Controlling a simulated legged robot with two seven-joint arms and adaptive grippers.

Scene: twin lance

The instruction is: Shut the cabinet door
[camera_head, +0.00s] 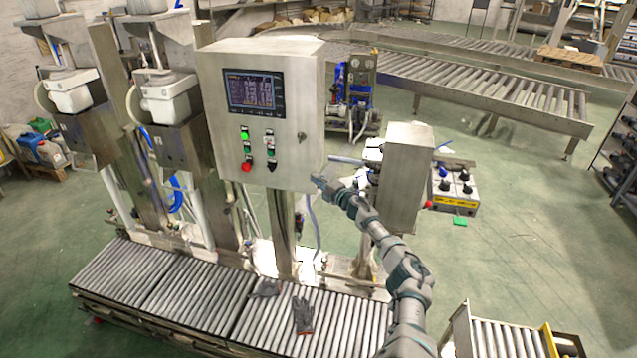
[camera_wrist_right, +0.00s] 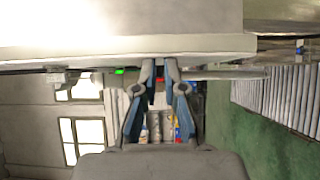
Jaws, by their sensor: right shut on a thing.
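The grey metal cabinet (camera_head: 314,110) stands on a post left of centre in the head view. Its door (camera_head: 288,158) carries a screen, several buttons and a small round lock on the right. The door looks nearly flush with the box; I cannot tell if a gap is left. My right gripper (camera_head: 321,182) is at the door's lower right corner. My left gripper is not in view.
A second grey box (camera_head: 405,178) on a stand is close to the right of my right arm. A roller conveyor (camera_head: 185,295) with two dark gloves (camera_head: 303,314) on it runs below the cabinet. Open green floor (camera_head: 530,235) lies to the right.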

